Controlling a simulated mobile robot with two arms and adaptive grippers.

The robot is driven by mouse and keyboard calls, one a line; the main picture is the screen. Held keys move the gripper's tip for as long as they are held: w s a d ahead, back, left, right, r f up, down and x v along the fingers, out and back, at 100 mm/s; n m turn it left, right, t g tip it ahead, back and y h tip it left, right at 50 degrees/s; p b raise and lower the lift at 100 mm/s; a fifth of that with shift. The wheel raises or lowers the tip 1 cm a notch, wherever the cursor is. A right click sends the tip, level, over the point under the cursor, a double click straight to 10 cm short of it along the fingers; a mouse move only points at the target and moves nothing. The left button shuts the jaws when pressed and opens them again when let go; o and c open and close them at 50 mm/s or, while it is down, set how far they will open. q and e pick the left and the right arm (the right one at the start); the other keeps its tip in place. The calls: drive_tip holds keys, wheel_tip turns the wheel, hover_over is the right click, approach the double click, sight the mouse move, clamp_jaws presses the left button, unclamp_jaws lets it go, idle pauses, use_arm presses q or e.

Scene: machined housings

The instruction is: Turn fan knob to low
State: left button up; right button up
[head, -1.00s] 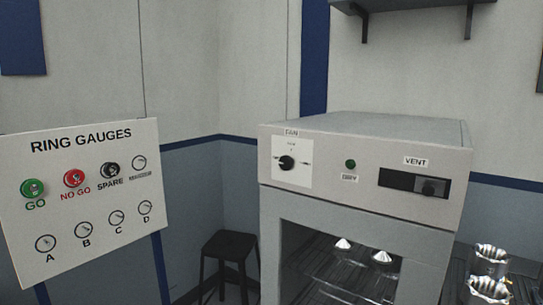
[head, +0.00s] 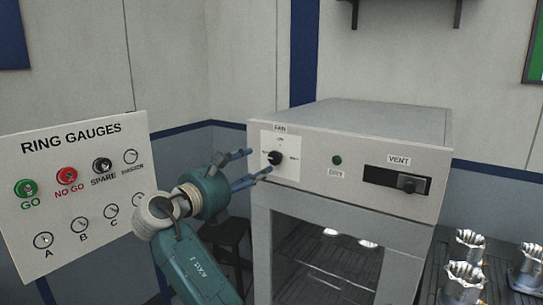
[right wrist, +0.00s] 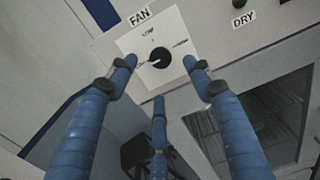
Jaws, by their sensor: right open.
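The fan knob (head: 275,158) is a round black knob on a white plate at the left of the grey oven's front panel, under the FAN label. It also shows in the right wrist view (right wrist: 160,57), where its pale pointer line points left and slightly down. My right gripper (head: 257,163) is in front of the panel at the knob's left. Its blue fingers are spread and empty. In the right wrist view the knob lies ahead, between and beyond the fingertips, and seems untouched. The small scale words on the plate are hard to read. My left gripper is not in view.
The grey oven (head: 350,125) also carries a green DRY lamp (head: 337,160) and a VENT slider (head: 408,184). A RING GAUGES board (head: 75,190) stands at the left, near my right arm. A dark stool (head: 236,240) is behind the arm. Shiny metal housings (head: 465,275) stand at the right.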

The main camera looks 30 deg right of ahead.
sight(273, 157)
drive_tip(key=p+x, duration=0.3)
drive_tip(key=x, duration=0.5)
drive_tip(key=shift+w+d, duration=0.2)
drive_tip(key=shift+d, duration=0.15)
drive_tip(key=shift+w+d+f, duration=0.1)
drive_tip(key=shift+w+d, duration=0.15)
drive_tip(key=shift+d, duration=0.05)
drive_tip(key=shift+c, duration=0.2)
drive_tip(key=c, duration=1.1)
